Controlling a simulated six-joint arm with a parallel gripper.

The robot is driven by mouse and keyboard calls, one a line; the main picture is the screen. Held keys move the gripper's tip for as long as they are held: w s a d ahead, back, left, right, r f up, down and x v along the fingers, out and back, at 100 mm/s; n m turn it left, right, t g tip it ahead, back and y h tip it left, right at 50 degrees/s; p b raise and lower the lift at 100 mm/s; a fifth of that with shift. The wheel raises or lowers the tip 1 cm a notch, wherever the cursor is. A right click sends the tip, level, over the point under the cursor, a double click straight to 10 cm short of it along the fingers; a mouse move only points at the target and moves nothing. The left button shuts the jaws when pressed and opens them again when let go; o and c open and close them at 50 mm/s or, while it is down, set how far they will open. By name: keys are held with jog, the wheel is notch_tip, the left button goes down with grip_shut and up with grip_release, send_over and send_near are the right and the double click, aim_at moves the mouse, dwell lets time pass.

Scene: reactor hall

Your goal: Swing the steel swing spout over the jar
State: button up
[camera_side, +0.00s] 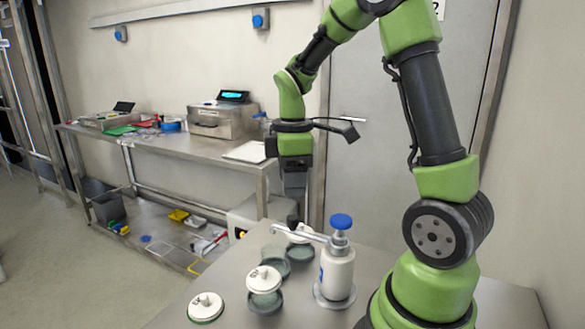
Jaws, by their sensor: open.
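The steel swing spout (312,236) reaches left from the top of a white pump bottle (338,274) with a blue cap (341,221). My gripper (293,221) points down, with its dark fingertips at or just above the outer part of the spout. It is open, but I cannot tell whether the fingers straddle or touch the spout. A low glass jar (273,266) without a visible lid sits below and left of the spout.
A round white lid-like piece (206,305) lies at the table's front left. The bottle stands on a round base (335,296). A steel bench (190,150) behind carries a metal box (222,120) and small items. The front of the steel table (240,312) is mostly clear.

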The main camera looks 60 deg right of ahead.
notch_tip(320, 180, up, 3)
jog(key=shift+f, duration=0.15)
dwell(0.3)
jog(key=s+a+r+m+t+y, duration=0.1)
jog(key=s+a+r+m+t, duration=0.2)
jog(key=s+a+m, duration=0.2)
jog(key=s+a+r+m+t+y, duration=0.1)
jog(key=s+a+r+m+t, duration=0.3)
jog(key=a, duration=0.4)
jog(key=shift+s+a+r+m, duration=0.2)
jog(key=shift+s+a+m, duration=0.3)
jog(key=shift+m, duration=0.5)
